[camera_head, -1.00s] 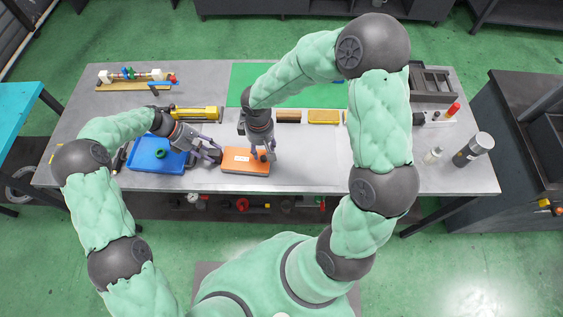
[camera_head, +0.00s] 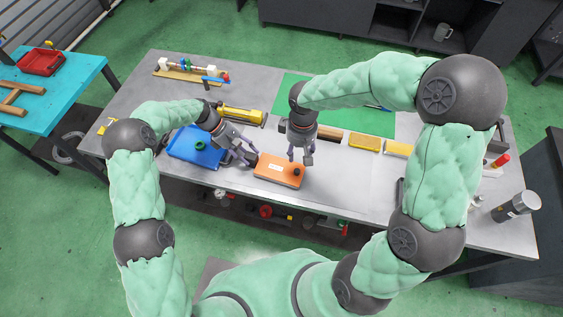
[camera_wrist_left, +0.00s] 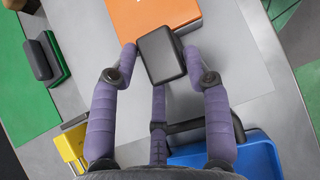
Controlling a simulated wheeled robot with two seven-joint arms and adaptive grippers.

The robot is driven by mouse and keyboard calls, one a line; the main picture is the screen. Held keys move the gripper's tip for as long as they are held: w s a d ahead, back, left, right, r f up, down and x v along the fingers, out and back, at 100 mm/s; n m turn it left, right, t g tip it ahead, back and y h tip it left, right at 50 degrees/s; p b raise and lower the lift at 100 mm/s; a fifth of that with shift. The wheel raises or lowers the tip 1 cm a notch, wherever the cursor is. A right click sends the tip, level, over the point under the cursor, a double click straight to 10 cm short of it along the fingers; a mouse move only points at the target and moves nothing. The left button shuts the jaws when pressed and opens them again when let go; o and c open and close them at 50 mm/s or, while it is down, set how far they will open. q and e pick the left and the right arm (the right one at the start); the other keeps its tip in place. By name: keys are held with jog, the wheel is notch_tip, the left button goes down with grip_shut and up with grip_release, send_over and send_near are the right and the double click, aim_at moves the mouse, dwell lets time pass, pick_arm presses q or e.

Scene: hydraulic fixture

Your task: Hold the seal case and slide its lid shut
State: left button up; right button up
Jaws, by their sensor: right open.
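The seal case (camera_head: 272,172) is a flat orange box with a small white label, lying near the table's front edge. A dark knob (camera_head: 297,171) stands on its top near the right end. A dark block at its left end shows in the left wrist view (camera_wrist_left: 163,56), against the orange body (camera_wrist_left: 150,18). My left gripper (camera_head: 246,160) has its purple fingers on both sides of this block and looks shut on it. My right gripper (camera_head: 300,158) is open and empty, just behind and above the knob. I cannot tell whether the lid is fully shut.
A yellow-and-black tool (camera_head: 240,115) and yellow blocks (camera_head: 364,143) lie behind. Bare grey table lies right of the case.

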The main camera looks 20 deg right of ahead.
pick_arm(q)
jog(key=shift+o, duration=1.4)
jog(key=v, duration=1.2)
